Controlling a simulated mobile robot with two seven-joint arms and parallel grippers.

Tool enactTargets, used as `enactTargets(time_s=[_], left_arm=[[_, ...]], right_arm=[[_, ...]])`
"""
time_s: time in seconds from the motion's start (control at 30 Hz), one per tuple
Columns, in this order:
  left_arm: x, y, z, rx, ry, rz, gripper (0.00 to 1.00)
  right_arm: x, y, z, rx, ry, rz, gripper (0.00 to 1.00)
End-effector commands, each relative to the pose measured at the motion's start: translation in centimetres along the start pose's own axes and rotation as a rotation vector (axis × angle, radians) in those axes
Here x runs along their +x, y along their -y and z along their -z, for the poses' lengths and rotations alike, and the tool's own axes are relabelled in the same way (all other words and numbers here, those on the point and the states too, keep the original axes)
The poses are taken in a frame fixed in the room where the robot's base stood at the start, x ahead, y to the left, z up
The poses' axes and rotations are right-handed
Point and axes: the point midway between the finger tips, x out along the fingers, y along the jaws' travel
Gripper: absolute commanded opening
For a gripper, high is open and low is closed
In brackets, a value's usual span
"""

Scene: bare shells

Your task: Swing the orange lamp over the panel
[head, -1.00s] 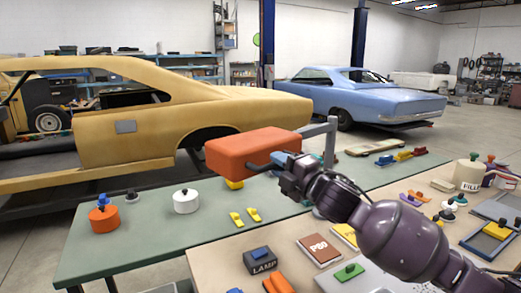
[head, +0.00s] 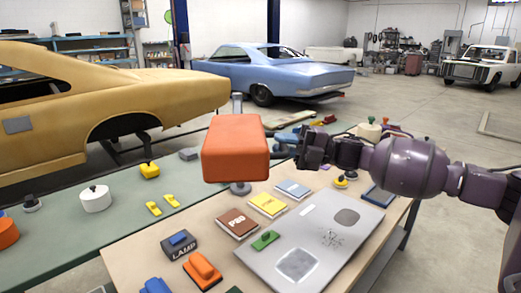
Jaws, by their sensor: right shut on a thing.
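The orange lamp (head: 235,148) is a box-shaped head hanging from a grey post and arm (head: 237,104) near the middle of the head view. My right gripper (head: 308,150) is at the lamp's right side, shut on its dark side handle (head: 284,158). The grey metal panel (head: 330,236), with a dark patch and a light patch, lies on the tan table. In the picture the lamp appears up and left of the panel, above the table's back edge. A green sanding block (head: 265,240) lies at the panel's left edge. My left gripper is not in view.
The tan table (head: 135,250) also holds brown, yellow and blue sandpaper packs, a block marked LAMP (head: 180,245) and an orange sander (head: 202,270). A green bench (head: 60,225) behind carries a white tin (head: 95,199) and yellow pieces. Car shells stand beyond.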

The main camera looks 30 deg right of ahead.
Motion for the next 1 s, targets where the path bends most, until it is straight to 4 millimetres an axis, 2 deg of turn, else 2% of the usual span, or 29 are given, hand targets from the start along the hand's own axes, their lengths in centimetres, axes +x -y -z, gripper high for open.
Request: enactTargets(time_s=[0.2, 0.33, 0.6, 1.0], left_arm=[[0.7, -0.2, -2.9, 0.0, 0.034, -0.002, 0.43], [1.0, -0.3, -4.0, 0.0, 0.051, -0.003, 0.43], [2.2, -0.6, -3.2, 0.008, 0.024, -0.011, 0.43], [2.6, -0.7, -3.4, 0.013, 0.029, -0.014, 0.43]], right_arm=[[-3.8, -0.1, -1.8, 0.023, -0.112, 0.005, 0.0], [-5.8, -0.5, -2.8, 0.037, -0.175, 0.003, 0.0], [-9.0, -1.2, -4.6, 0.054, -0.276, 0.002, 0.0], [-10.8, -2.0, -5.7, 0.062, -0.337, 0.0, 0.0]])
